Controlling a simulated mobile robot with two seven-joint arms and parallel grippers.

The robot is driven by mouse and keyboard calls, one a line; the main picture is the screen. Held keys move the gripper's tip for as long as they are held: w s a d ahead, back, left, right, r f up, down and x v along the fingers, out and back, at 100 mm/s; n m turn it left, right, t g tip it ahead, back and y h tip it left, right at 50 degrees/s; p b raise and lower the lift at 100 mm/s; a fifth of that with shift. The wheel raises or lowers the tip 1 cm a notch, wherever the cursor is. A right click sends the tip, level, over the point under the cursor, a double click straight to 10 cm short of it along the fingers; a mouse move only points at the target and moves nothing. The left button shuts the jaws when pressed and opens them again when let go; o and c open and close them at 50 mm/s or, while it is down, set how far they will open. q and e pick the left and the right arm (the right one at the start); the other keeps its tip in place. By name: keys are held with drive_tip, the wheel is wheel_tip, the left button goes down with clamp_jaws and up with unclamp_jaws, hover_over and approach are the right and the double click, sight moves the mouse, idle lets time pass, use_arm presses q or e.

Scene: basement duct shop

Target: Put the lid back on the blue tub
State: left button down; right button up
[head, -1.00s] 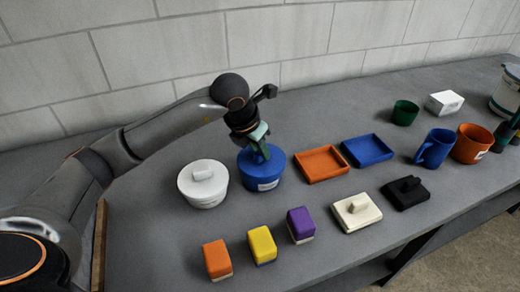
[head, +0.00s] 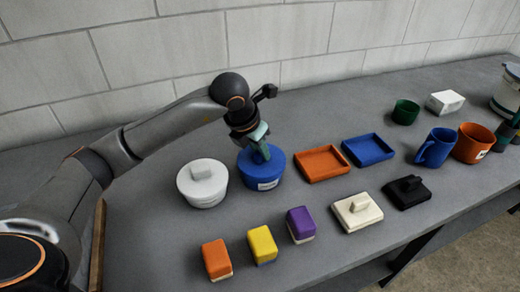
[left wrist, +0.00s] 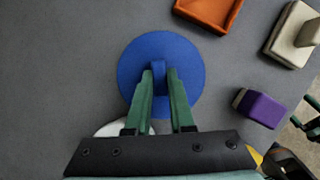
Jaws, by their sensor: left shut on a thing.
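The blue tub (head: 268,183) stands on the grey bench with a pale label on its front. A round blue lid (head: 274,163) lies on its top, looking level and in line with the tub; I cannot tell whether it is fully seated. My left gripper (head: 261,150) is above the tub, shut on the upright handle of the lid. In the left wrist view the blue lid (left wrist: 185,75) is a full disc with the green fingers (left wrist: 160,85) on either side of its handle.
A white lidded tub (head: 202,190) stands close on the left. Orange (head: 321,176) and blue (head: 368,160) trays are on the right. Orange, yellow and purple blocks (head: 300,236) lie in front, with cream (head: 357,222) and black (head: 406,202) handled pieces. Mugs (head: 436,147) stand farther right.

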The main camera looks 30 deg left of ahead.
idle(0.7)
use_arm(q)
drive_tip(key=shift+c, duration=1.1)
unclamp_jaws()
drive_tip(key=shift+r, duration=0.1)
drive_tip(key=shift+r+p, duration=2.1)
drive_tip(key=shift+r, duration=1.35)
clamp_jaws()
